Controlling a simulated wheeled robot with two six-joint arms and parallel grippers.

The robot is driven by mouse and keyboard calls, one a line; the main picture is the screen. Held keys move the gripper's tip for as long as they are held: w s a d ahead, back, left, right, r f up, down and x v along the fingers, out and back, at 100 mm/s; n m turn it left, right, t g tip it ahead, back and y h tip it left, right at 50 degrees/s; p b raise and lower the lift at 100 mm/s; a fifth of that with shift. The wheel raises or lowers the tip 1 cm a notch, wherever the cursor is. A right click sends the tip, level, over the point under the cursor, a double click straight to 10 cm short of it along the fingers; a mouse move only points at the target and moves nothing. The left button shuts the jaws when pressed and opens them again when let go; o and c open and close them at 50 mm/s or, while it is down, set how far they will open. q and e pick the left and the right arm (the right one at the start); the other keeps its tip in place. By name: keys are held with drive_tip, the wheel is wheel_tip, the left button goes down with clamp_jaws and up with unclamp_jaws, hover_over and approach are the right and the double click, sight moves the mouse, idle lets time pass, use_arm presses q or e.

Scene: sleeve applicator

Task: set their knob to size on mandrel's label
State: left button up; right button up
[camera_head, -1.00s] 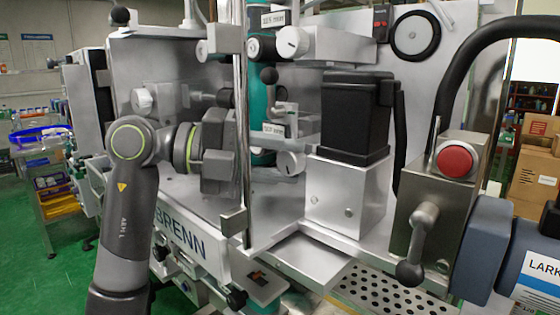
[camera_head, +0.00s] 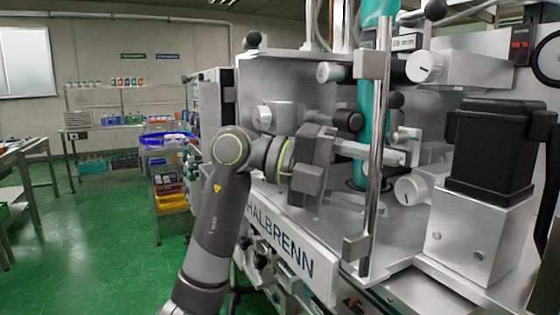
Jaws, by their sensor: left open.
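The teal mandrel (camera_head: 364,118) stands upright in the machine, partly hidden by a steel post and my arm. A small white label (camera_head: 405,42) by its upper part ends in "mm"; its digits are too small to read surely. White round knobs show at the upper right (camera_head: 424,67), lower right (camera_head: 410,190), upper middle (camera_head: 329,72) and left (camera_head: 264,117). I cannot tell which is the size knob. My left gripper (camera_head: 404,156) is open and reaches right behind the steel post, close above the lower right knob. Contact cannot be told. My right gripper is out of view.
The upright steel post (camera_head: 379,130) crosses in front of my left gripper. A black box on a metal block (camera_head: 480,235) stands at right. The HALBRENN front panel (camera_head: 290,240) lies below my arm. Green floor (camera_head: 100,230) is free at left.

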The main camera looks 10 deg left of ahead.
use_arm(q)
drive_tip(key=w+a+r, duration=0.1)
drive_tip(key=a+r, duration=0.1)
drive_tip(key=a, duration=1.1)
drive_tip(key=shift+w+a+b, duration=0.25)
drive_tip(key=shift+w+b, duration=0.05)
